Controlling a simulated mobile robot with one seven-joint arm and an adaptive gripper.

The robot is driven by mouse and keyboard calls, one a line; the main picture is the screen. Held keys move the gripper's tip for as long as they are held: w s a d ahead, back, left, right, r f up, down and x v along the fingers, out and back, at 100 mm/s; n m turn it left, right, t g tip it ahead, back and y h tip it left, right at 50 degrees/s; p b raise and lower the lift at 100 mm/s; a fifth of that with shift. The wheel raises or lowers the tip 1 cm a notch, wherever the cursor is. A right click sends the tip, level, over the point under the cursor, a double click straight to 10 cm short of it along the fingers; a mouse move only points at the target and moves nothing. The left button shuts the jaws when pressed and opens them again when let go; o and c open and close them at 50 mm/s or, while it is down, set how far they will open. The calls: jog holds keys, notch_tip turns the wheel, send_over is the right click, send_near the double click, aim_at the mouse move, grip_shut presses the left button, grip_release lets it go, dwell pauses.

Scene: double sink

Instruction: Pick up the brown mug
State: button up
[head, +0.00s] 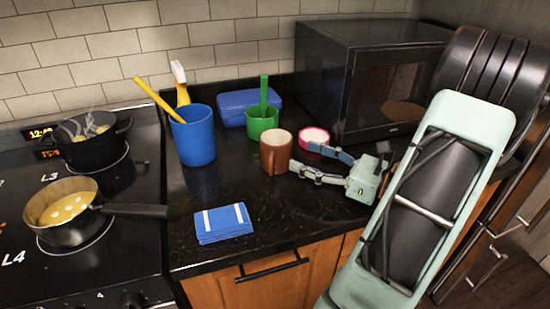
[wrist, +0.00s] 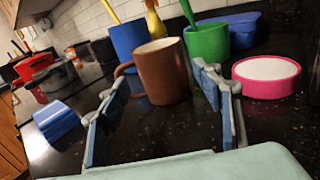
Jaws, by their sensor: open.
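The brown mug (head: 276,152) stands upright on the black counter, in front of a green cup and left of a pink-rimmed round dish. In the wrist view the brown mug (wrist: 162,74) is ahead, with its handle on the left side. My gripper (head: 317,165) reaches in from the right, low over the counter, with its fingers pointing left toward the mug. In the wrist view my gripper (wrist: 156,95) is open, one finger on each side of the picture. The mug appears between and beyond the fingertips. I cannot tell whether a fingertip touches it.
A blue cup (head: 194,136) with a yellow utensil, the green cup (head: 262,122), a blue box (head: 249,107) and the pink dish (head: 314,135) stand close around the mug. A microwave (head: 362,85) is behind right. A folded blue cloth (head: 223,222) lies in front. Pans sit on the stove left.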

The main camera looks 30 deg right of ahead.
aim_at(289, 153)
jog(key=shift+w+a+f, duration=0.25)
jog(key=shift+w+f, duration=0.05)
jog(key=shift+w, duration=0.25)
jog(key=shift+w+a+f, duration=0.25)
jog(key=shift+w, duration=0.25)
jog(key=shift+x, duration=2.65)
jog(key=shift+c, duration=0.7)
jog(key=c, duration=0.9)
jog(key=shift+r, duration=0.1)
jog(key=shift+c, duration=0.2)
